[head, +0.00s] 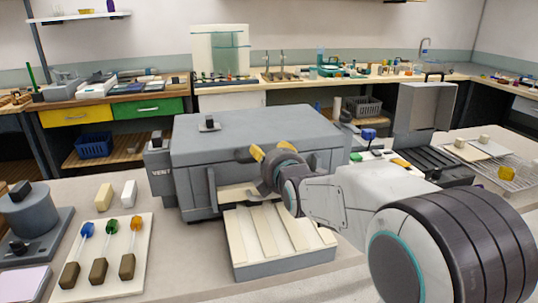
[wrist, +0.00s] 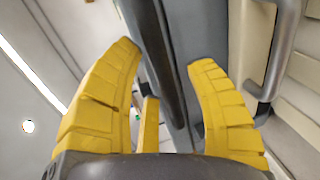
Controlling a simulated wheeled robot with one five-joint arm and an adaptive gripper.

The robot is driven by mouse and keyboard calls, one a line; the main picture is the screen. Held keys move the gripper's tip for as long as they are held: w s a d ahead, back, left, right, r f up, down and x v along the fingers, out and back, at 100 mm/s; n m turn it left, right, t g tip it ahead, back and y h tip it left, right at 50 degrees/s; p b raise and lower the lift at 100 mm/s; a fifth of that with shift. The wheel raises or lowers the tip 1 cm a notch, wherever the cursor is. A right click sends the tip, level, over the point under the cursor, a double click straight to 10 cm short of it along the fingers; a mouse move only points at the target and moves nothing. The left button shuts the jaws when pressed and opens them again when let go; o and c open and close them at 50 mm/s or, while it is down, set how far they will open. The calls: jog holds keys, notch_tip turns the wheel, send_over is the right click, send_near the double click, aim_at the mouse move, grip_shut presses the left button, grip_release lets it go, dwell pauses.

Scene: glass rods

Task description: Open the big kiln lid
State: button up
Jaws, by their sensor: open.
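The big kiln (head: 240,165) is a large grey box in the middle of the bench in the head view. Its grey lid (head: 250,128) is down, with a small dark knob piece (head: 209,124) on top at the left. My gripper (head: 257,152) is at the kiln's front face, its yellow fingers spread. In the wrist view my gripper (wrist: 165,56) is open, and a dark bar (wrist: 153,60) runs between the fingers. I cannot tell whether either finger touches the bar. My arm and gripper hide part of the kiln's front right.
A ribbed cream tray (head: 280,242) sits in front of the kiln. A board with several coloured glass rods (head: 105,255) lies at the left, beside a grey round device (head: 32,215). At the right stands a grey raised panel (head: 425,106) and a wire rack (head: 500,172).

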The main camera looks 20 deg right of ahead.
jog(key=shift+w, duration=0.15)
grip_shut()
dwell(0.6)
